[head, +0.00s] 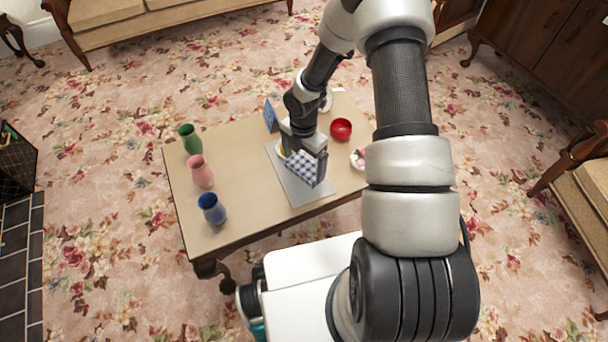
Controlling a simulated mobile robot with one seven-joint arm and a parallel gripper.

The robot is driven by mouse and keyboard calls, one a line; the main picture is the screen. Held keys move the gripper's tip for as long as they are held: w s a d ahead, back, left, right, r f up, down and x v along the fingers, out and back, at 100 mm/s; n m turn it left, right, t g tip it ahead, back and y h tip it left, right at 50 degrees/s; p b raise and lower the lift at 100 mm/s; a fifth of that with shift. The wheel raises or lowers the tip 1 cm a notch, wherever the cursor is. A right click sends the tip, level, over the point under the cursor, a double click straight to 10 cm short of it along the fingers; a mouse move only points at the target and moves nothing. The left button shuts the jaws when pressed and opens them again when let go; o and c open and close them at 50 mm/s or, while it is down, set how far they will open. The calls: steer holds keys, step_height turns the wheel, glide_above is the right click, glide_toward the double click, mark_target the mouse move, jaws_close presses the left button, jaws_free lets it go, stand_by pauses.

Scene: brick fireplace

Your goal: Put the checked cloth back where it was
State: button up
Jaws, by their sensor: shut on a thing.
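The blue-and-white checked cloth (301,166) hangs from my gripper (305,150), which is shut on it. My gripper is over the grey mat (295,192) on the wooden table (236,221). I cannot tell whether the cloth's lower edge touches the mat. Part of a yellow thing (281,151) shows just left of the cloth, mostly hidden behind my gripper.
Green (190,139), pink (200,171) and blue (212,209) vases stand along the table's left side. A red bowl (341,129), a blue upright thing (270,115) and a white bowl with pink contents (357,159) are near my arm. The table between vases and mat is clear.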

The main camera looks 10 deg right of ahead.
mark_target(304, 172)
steer(key=shift+f+b, duration=0.6)
steer(key=shift+f, duration=2)
steer(key=shift+f, duration=0.2)
steer(key=o, duration=0.6)
steer(key=shift+o, duration=0.2)
steer(key=shift+r, duration=0.15)
